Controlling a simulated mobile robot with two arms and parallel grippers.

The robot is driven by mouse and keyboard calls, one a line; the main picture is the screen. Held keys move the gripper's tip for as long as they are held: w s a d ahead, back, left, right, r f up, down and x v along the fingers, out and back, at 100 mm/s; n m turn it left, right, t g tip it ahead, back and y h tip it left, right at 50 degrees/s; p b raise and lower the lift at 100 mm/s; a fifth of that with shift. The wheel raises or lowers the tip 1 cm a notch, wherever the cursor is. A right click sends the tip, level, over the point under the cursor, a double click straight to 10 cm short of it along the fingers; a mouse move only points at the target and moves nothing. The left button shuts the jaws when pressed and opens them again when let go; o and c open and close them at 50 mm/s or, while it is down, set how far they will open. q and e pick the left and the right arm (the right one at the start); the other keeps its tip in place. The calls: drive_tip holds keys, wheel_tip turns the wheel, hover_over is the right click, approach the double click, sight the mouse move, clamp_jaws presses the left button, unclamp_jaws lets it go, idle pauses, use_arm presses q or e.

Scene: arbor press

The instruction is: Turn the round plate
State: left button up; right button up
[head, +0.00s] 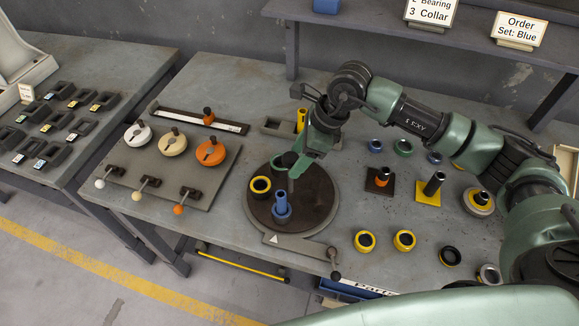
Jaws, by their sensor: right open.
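The round plate (317,213) is a dark brown disc on the grey bench. A yellow ring (260,187) lies on its left side. A blue part (282,210) with an upright post stands near its front. My right gripper (296,170) reaches down over the back of the plate, open. A dark green shape lies at the fingers; I cannot tell whether it is a part on the plate or whether the fingers touch it. A grey bracket with a white triangle and a dark handle (335,274) sits at the plate's front edge. My left gripper is not in view.
Left of the plate, a grey board (205,183) carries white, cream and orange round discs with small levers in front. Right of it stand rings and posts, including a yellow square base (428,198) and yellow rings (404,240). A raised shelf (400,40) runs behind.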

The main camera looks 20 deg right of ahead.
drive_tip(key=shift+p+x, duration=0.95)
drive_tip(key=shift+x, duration=2.35)
drive_tip(key=shift+w+a+r, duration=0.1)
drive_tip(key=shift+a, duration=0.1)
drive_tip(key=shift+c, duration=0.4)
clamp_jaws()
